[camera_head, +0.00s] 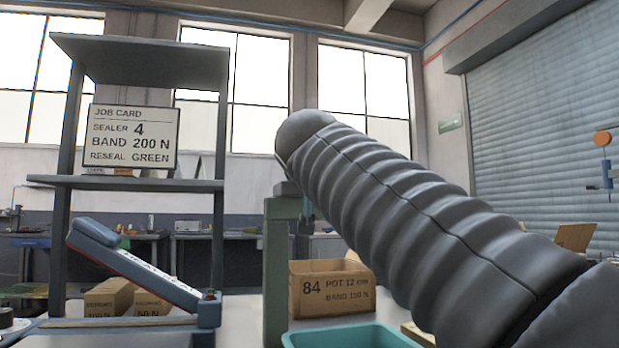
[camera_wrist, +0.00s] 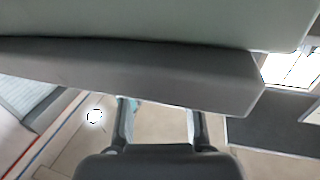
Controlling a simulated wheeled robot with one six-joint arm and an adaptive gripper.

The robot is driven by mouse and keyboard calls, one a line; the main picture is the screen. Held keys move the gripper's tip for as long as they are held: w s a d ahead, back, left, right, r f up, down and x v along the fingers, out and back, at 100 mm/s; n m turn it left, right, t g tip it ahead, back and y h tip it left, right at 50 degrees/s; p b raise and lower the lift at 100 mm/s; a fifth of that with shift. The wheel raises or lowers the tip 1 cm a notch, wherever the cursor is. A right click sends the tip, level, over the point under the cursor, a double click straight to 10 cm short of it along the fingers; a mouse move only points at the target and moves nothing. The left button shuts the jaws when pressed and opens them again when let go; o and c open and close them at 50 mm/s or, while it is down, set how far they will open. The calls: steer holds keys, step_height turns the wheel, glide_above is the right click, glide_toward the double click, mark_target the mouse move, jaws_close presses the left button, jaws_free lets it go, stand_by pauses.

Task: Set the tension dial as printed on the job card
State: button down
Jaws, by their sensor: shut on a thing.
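The job card (camera_head: 130,137) hangs on the grey rack at left in the head view. It reads SEALER 4, BAND 200 N, RESEAL GREEN. A dark round part with a pale top (camera_head: 6,320) is cut off at the lower left edge; I cannot tell whether it is the tension dial. No dial setting is readable. My gripper (camera_wrist: 159,106) shows in the wrist view, its two fingers running up to a dark grey bar (camera_wrist: 130,70), which hides the fingertips. It is shut on this bar, as far as can be seen. My arm hides the gripper in the head view.
A grey-green post (camera_head: 277,270) stands beside my arm. A tilted blue-grey arm (camera_head: 145,268) lies over a base at left, with small cartons (camera_head: 110,298) behind it. A carton marked 84 (camera_head: 330,291) and a teal bin (camera_head: 350,338) stand near the centre.

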steer(key=shift+f+m+h+b, duration=0.1)
steer(key=shift+m+h+b, duration=0.45)
steer(key=shift+m+h, duration=1.25)
steer(key=shift+g+h, duration=0.3)
steer(key=shift+h, duration=0.6)
steer(key=c, duration=0.8)
jaws_free()
steer(key=v, duration=1.2)
